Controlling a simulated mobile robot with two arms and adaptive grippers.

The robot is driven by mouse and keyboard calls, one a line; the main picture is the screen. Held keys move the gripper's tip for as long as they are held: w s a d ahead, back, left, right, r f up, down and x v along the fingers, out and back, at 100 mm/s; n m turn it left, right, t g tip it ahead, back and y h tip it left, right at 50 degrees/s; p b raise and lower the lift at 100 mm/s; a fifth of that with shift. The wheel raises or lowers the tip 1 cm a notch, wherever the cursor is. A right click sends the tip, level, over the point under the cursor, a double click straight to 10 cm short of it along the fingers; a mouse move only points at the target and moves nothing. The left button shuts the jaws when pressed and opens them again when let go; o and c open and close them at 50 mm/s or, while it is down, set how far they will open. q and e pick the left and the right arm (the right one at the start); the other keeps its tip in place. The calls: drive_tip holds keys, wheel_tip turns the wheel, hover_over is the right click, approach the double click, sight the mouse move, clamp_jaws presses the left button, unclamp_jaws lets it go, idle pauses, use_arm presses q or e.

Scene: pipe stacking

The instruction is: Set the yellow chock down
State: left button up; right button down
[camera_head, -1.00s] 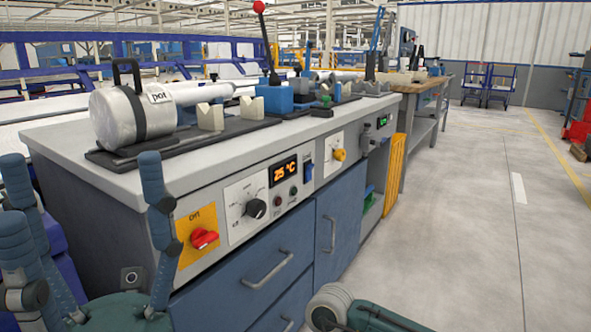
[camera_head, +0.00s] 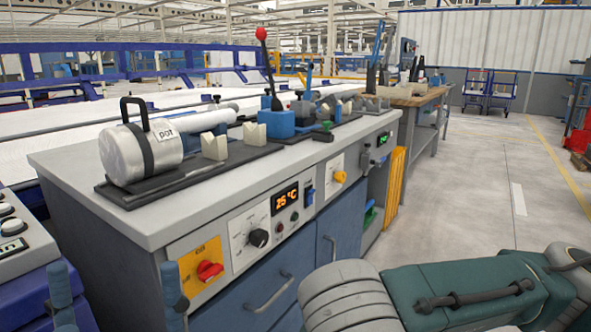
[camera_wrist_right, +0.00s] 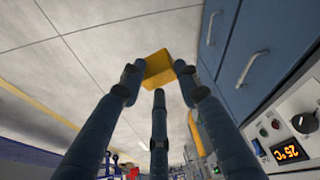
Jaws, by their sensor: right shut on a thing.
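The yellow chock (camera_wrist_right: 158,67) shows only in the right wrist view. It sits between the fingertips of my right gripper (camera_wrist_right: 159,74), which is shut on it, with grey floor behind it. The chock and this gripper do not show in the head view. There my right arm crosses the lower right, in front of the bench. My left gripper (camera_head: 114,268) is at the lower left edge of the head view, its blue fingers wide apart and nothing seen between them.
The grey bench (camera_head: 95,225) carries a metal pot (camera_head: 140,153), light V-shaped blocks (camera_head: 214,146) and a blue clamp with a red-knobbed lever (camera_head: 261,34). Blue drawers face the aisle. The floor (camera_head: 480,190) to the right is clear. A control box (camera_head: 18,248) stands at the left edge.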

drive_tip(key=r+n, duration=0.1)
drive_tip(key=r+n+y, duration=0.1)
drive_tip(key=n, duration=0.1)
drive_tip(key=shift+s+d+r, duration=0.1)
drive_tip(key=shift+d+r, duration=0.1)
drive_tip(key=shift+f, duration=0.15)
